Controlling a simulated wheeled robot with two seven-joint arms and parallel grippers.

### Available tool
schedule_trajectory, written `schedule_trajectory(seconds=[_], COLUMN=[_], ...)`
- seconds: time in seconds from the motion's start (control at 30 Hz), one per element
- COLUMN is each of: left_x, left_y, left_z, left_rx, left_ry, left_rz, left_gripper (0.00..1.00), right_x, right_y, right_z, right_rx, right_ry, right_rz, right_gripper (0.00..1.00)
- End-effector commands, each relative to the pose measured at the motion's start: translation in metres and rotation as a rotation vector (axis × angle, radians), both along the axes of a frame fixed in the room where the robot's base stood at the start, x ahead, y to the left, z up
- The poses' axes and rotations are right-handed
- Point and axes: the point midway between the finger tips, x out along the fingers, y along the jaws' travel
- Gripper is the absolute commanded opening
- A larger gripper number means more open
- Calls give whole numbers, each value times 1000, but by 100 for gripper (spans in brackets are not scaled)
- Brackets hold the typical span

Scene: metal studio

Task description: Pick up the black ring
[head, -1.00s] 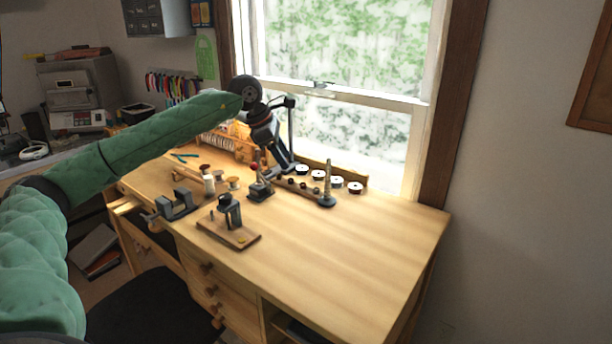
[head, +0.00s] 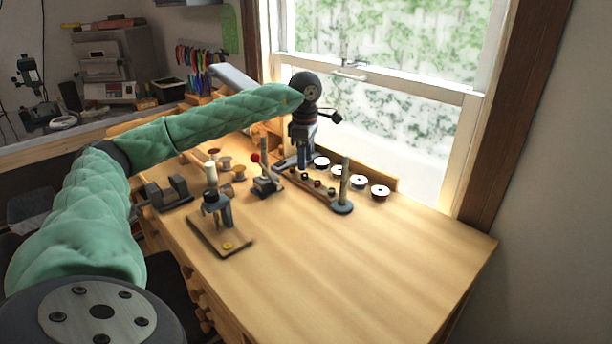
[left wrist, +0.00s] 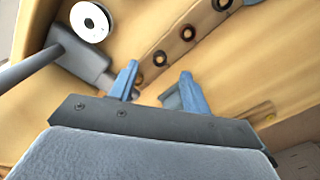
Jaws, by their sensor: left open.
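Several small dark rings sit in a row on a wooden strip (head: 323,196) near the back of the bench. One dark ring (head: 331,191) is at the strip's right part; I cannot tell for sure which ring is the black one. In the left wrist view the row runs from the top right down to between my fingers, with one dark ring (left wrist: 160,58) just beyond the fingertips. My left gripper (head: 304,160) points down over the left end of the strip. Its blue fingers (left wrist: 158,78) are apart with nothing held. My right gripper is out of view.
A grey post on a round base (head: 342,206) stands at the strip's right end. White-topped spools (head: 361,181) line the back. A red-knobbed tool (head: 266,184), a small stand on a board (head: 222,240) and a vise (head: 168,193) are left. The right bench top is clear.

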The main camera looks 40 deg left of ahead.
Motion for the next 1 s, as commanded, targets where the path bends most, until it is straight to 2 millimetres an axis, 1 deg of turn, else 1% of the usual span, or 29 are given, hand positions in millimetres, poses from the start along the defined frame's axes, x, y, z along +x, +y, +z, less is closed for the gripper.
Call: schedule_trajectory(seconds=[0.03, 0.13, 0.3, 0.4, 0.6, 0.63, 0.67, 0.7, 0.83, 0.87, 1.0], left_x=[-1, -1, 0, 0, 0, 0, 0, 0, 0, 0, 0], left_y=[0, 1, 1, 1, 1, 1, 1, 1, 1, 1, 1], left_z=[-5, -19, -39, -43, -44, -44, -44, -44, -44, -44, -44], left_rx=[0, 1, 0, 0, 0, 0, 0, 0, 0, 0, 0], left_ry=[4, 5, 2, 1, 1, 1, 1, 1, 1, 1, 0], left_rz=[0, 0, 1, 1, 1, 1, 1, 1, 1, 1, 1], left_gripper=[48, 48, 48, 48, 48, 44, 38, 30, 5, 1, 0], right_x=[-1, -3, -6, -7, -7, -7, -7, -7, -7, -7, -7], right_y=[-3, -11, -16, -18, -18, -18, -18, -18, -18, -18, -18], right_z=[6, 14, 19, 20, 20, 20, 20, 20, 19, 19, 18], right_rx=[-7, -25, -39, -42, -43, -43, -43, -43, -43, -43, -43], right_ry=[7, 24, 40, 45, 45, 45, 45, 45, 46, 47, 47], right_rz=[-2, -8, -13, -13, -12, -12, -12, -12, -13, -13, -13], right_gripper=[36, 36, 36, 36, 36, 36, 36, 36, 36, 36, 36])
